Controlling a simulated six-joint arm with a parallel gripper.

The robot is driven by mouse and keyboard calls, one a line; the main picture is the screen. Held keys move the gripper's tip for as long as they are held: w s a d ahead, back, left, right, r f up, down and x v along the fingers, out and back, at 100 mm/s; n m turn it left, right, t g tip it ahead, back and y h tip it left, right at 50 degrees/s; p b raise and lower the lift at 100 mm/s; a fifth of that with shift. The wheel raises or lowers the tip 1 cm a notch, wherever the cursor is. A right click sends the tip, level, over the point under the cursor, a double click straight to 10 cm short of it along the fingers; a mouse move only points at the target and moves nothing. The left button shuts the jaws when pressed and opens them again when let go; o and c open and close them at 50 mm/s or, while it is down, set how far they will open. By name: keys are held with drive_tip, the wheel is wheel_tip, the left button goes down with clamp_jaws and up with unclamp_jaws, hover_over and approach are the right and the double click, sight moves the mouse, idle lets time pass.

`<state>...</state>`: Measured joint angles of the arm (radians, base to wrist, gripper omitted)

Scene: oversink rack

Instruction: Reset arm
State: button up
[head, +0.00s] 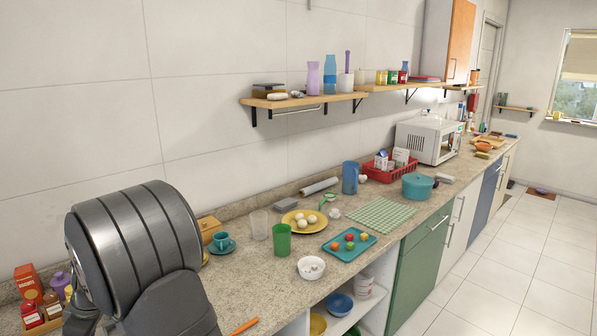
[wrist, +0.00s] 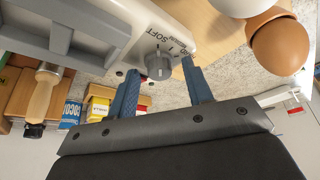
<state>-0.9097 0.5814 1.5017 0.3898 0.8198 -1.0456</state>
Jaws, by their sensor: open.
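My gripper (wrist: 160,66) shows in the wrist view with its two blue fingers apart. Nothing is held between them. Beyond the fingertips is a pale appliance with a grey knob (wrist: 159,64) and the word "SOFT". I cannot tell whether the fingers touch it. In the head view my dark grey arm fills the lower left, over the near end of the speckled counter (head: 262,292). The gripper's fingers are not visible there.
The wrist view shows a brown egg-shaped thing (wrist: 279,45) at upper right and a blue-labelled box (wrist: 72,114) at left. In the head view, spice jars (head: 36,312), a blue-green cup (head: 221,241), a green tumbler (head: 282,240) and a teal tray (head: 349,244) stand on the counter.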

drive_tip(key=v, duration=1.8)
drive_tip(key=x, duration=1.8)
drive_tip(key=shift+a+f, duration=0.1)
drive_tip(key=m+t, duration=0.1)
drive_tip(key=m, duration=0.1)
drive_tip(key=shift+s+m, duration=0.1)
drive_tip(key=shift+m, duration=0.3)
drive_tip(key=shift+s+m+t+h, duration=0.15)
drive_tip(key=shift+m+t, duration=0.35)
drive_tip(key=shift+m, duration=0.75)
drive_tip(key=shift+w+m+t+h, duration=0.1)
drive_tip(key=shift+m+t+h, duration=0.3)
drive_tip(key=shift+m, duration=0.85)
drive_tip(key=shift+s+m+t+h, duration=0.15)
drive_tip(key=shift+m+t, duration=0.25)
drive_tip(key=shift+m, duration=0.7)
drive_tip(key=shift+m+t+h, duration=0.2)
drive_tip(key=shift+m+t, duration=0.2)
drive_tip(key=shift+m, duration=0.7)
drive_tip(key=shift+a+m+t+h, duration=0.15)
drive_tip(key=shift+m+t+h, duration=0.4)
drive_tip(key=shift+m, duration=1.35)
